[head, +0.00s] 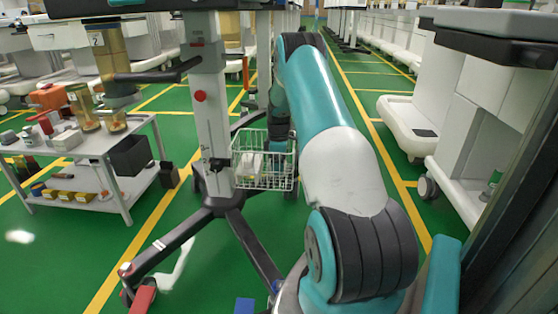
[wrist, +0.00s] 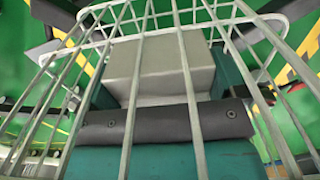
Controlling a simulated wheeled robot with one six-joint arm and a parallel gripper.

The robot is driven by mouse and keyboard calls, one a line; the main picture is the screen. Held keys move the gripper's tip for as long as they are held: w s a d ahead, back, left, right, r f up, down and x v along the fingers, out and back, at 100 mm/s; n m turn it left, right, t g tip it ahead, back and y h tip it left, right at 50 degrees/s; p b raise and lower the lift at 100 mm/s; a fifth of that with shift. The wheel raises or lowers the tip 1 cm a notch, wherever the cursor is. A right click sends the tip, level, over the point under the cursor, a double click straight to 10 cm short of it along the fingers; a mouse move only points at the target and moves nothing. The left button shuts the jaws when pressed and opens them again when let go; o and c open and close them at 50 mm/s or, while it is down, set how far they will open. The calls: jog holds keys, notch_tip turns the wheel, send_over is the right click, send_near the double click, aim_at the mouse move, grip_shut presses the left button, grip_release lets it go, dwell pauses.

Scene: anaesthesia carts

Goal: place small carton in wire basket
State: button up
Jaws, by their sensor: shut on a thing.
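The small carton (wrist: 160,68), a plain grey box, is between the teal fingers of my gripper (wrist: 168,72) in the wrist view. My gripper is shut on it. The wire basket (head: 263,181) hangs by the grey pole in the head view, and my gripper (head: 278,141) is at its right part, partly hidden by my arm. In the wrist view the white wires of the basket (wrist: 262,62) cross in front of the carton and gripper. I cannot tell whether the carton is inside the basket or behind its wires. The carton is not clearly visible in the head view.
The grey pole (head: 208,110) stands on a dark wheeled base (head: 215,205) beside the basket. A low grey cart (head: 98,140) with bottles and boxes is at the left. White carts (head: 465,130) stand at the right.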

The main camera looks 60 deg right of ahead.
jog(key=shift+f, duration=0.15)
jog(key=o, duration=0.7)
jog(key=shift+r, duration=0.45)
notch_tip(320, 180, up, 12)
jog(key=p, duration=0.7)
jog(key=shift+r, duration=0.2)
